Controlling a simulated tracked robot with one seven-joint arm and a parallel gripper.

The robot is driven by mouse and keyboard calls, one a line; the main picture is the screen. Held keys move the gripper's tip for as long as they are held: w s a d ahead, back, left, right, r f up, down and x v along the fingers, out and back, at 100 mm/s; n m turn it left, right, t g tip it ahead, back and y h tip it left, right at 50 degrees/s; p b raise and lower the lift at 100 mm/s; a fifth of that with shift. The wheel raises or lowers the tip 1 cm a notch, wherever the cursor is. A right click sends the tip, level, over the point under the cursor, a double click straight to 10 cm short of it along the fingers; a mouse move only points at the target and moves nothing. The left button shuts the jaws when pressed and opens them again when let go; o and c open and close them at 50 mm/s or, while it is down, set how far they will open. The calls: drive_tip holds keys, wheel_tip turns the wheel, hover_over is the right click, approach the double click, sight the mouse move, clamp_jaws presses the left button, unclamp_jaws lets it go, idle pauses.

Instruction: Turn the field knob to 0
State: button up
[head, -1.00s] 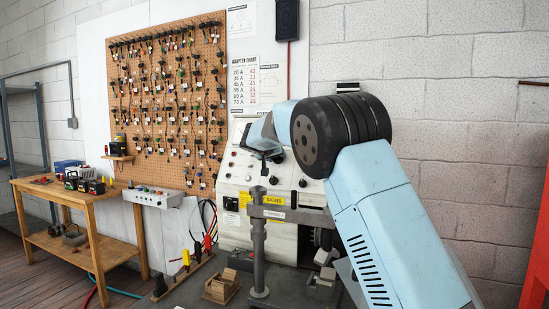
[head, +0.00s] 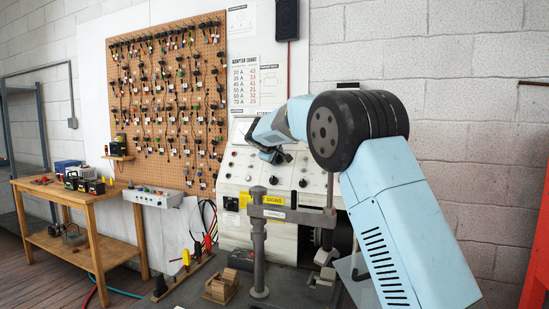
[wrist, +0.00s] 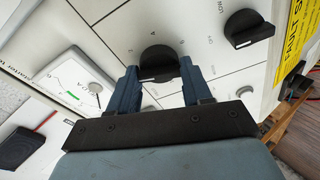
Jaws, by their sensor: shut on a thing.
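My gripper (wrist: 160,88) is shut on a round black knob (wrist: 158,62) on the pale tester panel, with one blue-grey finger on each side. Small marks stand around this knob, one of them like an "A"; the others are too small to read for sure. I cannot read a "field" label or a 0 there. The knob's pointer is not clear. In the head view my gripper (head: 278,154) is at the upper part of the tester (head: 235,165), and my arm hides part of the panel.
A needle meter (wrist: 78,82) with a green mark is at left. A grey press frame (head: 258,240) stands before the tester. A yellow label (wrist: 298,40) is at the edge.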

drive_tip(key=shift+a+n, duration=0.2)
drive_tip(key=shift+n, duration=1.5)
drive_tip(key=shift+g, duration=0.3)
drive_tip(key=o, duration=1.1)
drive_tip(key=shift+d, duration=0.1)
drive_tip(key=shift+c, duration=0.2)
drive_tip(key=shift+s, duration=0.1)
drive_tip(key=v, duration=1.3)
drive_tip(key=shift+s, duration=0.3)
